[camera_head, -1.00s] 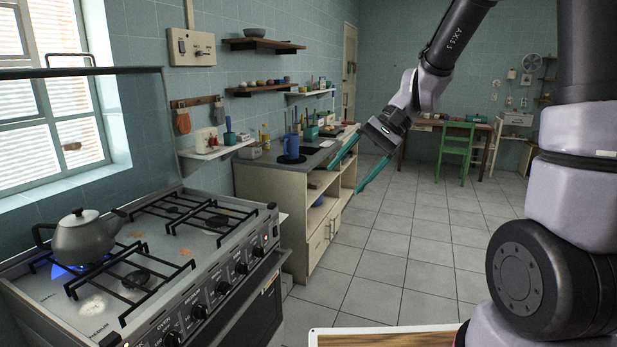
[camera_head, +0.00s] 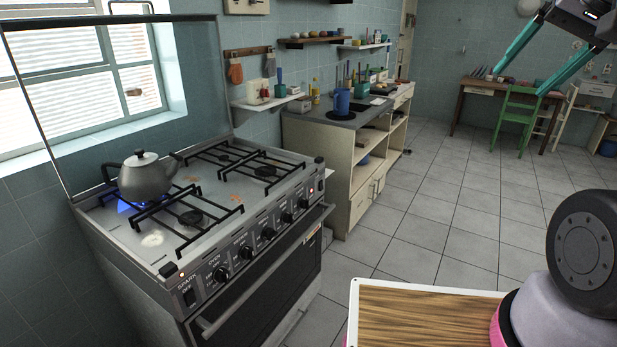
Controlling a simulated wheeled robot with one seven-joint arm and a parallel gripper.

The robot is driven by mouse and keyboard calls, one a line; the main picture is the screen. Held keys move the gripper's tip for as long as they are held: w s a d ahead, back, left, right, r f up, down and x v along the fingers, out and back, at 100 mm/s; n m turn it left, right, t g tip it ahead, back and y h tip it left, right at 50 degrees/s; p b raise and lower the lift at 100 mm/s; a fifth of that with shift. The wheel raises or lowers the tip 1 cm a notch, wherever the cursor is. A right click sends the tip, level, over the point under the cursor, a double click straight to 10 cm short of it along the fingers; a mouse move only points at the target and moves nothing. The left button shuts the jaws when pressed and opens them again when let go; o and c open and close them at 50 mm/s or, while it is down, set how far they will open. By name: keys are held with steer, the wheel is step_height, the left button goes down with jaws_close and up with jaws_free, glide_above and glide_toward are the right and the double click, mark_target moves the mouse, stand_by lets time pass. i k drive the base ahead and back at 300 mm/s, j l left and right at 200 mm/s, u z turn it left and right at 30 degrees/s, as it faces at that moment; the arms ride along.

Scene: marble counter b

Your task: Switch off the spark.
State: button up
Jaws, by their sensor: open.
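The spark switch (camera_head: 189,297) is a small dark switch at the near left end of the stove's front panel, under a label reading "SPARK" and above one reading "OFF". A small orange light (camera_head: 182,274) glows just above it. Which way the switch is tipped is too small to tell. The stove (camera_head: 160,262) stands at the left with a row of black knobs. My gripper (camera_head: 519,81) is at the upper right, its two teal fingers spread and empty. It is high and far from the switch, touching nothing.
A grey kettle (camera_head: 146,178) sits on a burner with a blue flame (camera_head: 126,207). The oven handle (camera_head: 265,275) sticks out below the knobs. A counter (camera_head: 335,165) stands beyond the stove. A wooden-topped board (camera_head: 425,318) is at the bottom right. The tiled floor between is clear.

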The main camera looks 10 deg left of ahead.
mark_target(190, 298)
steer(key=u, duration=1.85)
steer(key=k+j+u, duration=0.35)
steer(key=i+j, duration=0.05)
